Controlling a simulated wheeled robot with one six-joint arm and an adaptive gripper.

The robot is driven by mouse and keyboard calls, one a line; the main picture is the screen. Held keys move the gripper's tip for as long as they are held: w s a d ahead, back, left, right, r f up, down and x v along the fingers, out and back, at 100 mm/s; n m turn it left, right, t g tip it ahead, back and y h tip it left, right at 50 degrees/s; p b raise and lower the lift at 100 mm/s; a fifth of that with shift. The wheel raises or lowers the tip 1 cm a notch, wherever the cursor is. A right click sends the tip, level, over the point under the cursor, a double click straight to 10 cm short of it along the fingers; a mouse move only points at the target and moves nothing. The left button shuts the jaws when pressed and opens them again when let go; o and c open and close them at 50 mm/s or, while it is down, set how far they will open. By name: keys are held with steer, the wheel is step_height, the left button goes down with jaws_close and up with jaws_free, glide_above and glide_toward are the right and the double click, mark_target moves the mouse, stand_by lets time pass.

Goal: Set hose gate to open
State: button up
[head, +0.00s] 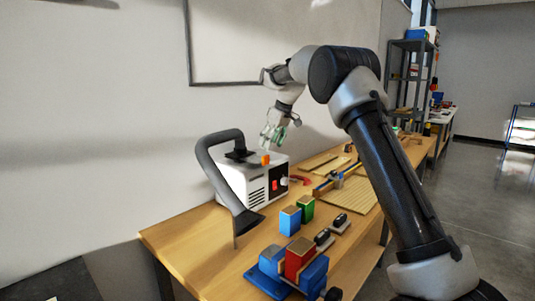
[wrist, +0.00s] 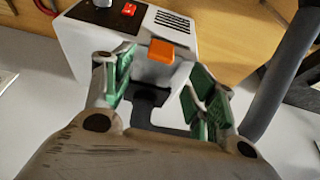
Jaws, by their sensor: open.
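A white box-shaped unit (head: 257,180) stands on the wooden table against the wall, with a red switch on a black front panel and vent slots. A thick grey hose (head: 212,165) arches from its dark top fitting (head: 241,154) down to a nozzle at the table. An orange tab (head: 265,159), which looks like the hose gate handle, sits on top beside that fitting. My gripper (head: 271,138) is open, pointing down just above the tab. In the wrist view the orange tab (wrist: 168,50) shows just beyond the green finger pads; contact is not clear. Nothing is between the fingers.
The hose (wrist: 290,70) rises close to the right finger in the wrist view. Blue and green blocks (head: 297,215) and a red-and-blue clamp fixture (head: 293,265) stand at the table's front. Wooden boards (head: 345,193) lie to the right. A whiteboard (head: 270,40) hangs behind.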

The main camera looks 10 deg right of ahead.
steer(key=v, duration=0.4)
steer(key=shift+r, duration=0.2)
